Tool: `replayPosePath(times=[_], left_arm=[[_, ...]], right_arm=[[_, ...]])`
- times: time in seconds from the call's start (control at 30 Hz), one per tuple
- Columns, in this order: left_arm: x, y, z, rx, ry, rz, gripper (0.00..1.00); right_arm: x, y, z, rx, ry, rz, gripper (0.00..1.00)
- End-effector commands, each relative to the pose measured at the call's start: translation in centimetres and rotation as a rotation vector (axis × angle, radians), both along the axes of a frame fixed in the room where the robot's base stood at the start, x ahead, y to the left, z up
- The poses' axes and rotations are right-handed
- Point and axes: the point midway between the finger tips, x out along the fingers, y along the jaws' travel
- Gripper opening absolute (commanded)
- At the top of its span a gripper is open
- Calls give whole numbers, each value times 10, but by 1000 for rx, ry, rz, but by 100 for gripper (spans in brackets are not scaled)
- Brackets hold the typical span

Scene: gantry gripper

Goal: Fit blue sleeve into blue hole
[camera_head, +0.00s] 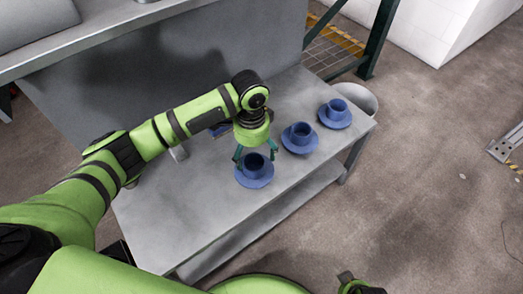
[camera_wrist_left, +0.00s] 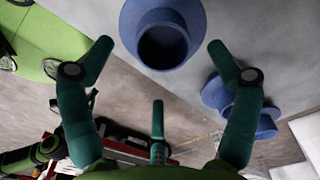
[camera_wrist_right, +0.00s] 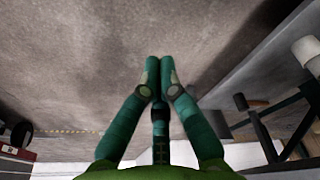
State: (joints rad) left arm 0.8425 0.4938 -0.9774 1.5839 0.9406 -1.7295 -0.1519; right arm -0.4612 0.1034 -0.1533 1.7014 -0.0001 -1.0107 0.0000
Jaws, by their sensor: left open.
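Three blue cup-like sleeves with wide round flanges stand in a row on a grey bench: a near one (camera_head: 254,171), a middle one (camera_head: 299,138) and a far one (camera_head: 335,114). My left gripper (camera_head: 256,153) points down above the near one, fingers spread and empty. In the left wrist view the near sleeve (camera_wrist_left: 163,45) shows its dark open mouth beyond and between the fingertips. A blue piece (camera_head: 219,129) is partly hidden behind my left wrist; I cannot tell if it holds the hole. My right gripper (camera_wrist_right: 160,68) has its fingers together, with nothing between them.
The grey bench (camera_head: 205,215) has a raised back panel (camera_head: 190,60) and a lower shelf. A pale bowl-like object (camera_head: 358,98) is at its far right end. A green post (camera_head: 380,40) stands behind. The floor to the right is mostly clear.

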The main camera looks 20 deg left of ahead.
Motion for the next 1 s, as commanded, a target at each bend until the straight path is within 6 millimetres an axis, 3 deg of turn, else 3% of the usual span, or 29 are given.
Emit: replayPosePath(times=[0.33,0.7,1.0], left_arm=[[3,3,-24,7,4,2,89],[4,1,-66,8,1,2,89],[4,1,-68,8,1,1,89]], right_arm=[[7,1,15,2,-13,-2,0],[17,1,55,4,-38,-7,0],[17,1,60,3,-38,-7,0]])
